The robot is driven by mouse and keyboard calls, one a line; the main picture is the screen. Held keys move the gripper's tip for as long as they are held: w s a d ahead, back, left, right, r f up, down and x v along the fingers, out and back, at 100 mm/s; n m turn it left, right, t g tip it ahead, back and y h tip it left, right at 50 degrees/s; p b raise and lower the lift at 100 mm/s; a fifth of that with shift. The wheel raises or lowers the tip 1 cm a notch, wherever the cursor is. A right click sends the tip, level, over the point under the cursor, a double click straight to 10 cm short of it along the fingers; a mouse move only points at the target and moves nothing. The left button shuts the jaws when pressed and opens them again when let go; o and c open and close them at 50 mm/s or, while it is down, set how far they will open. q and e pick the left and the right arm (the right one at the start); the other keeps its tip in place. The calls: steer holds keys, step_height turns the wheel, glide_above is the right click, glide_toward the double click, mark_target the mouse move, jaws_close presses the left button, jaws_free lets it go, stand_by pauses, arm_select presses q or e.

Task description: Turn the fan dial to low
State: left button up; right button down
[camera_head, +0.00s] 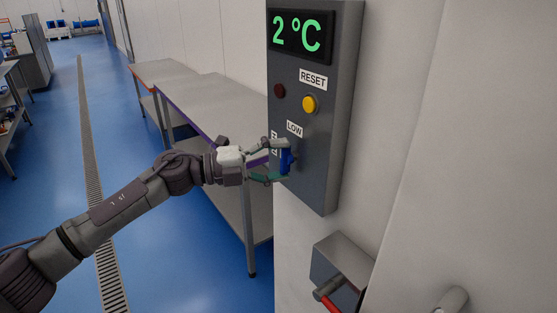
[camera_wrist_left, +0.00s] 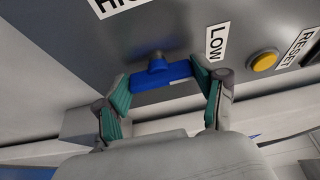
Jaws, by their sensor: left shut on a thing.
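The fan dial is a blue knob (camera_head: 286,160) low on the grey control panel (camera_head: 325,150), just under the LOW label (camera_head: 294,129). My left gripper (camera_head: 276,162) reaches in from the left and is shut on the dial. In the left wrist view the blue dial (camera_wrist_left: 161,76) sits between the two green-padded fingers of the gripper (camera_wrist_left: 163,92). There the LOW label (camera_wrist_left: 216,42) is to the right of the dial and part of the HIGH label (camera_wrist_left: 118,5) is to the upper left. My right gripper is not in view.
Above the dial are a yellow button (camera_head: 309,104) under a RESET label, a dark red lamp (camera_head: 279,91) and a display reading 2 °C (camera_head: 297,35). A grey box with a red handle (camera_head: 341,270) is below. Steel tables (camera_head: 215,100) stand left of the wall.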

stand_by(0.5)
arm_select(q)
steer(key=o, duration=1.1)
steer(key=shift+o, duration=0.2)
steer(key=v, duration=1.2)
steer(key=shift+s, duration=0.1)
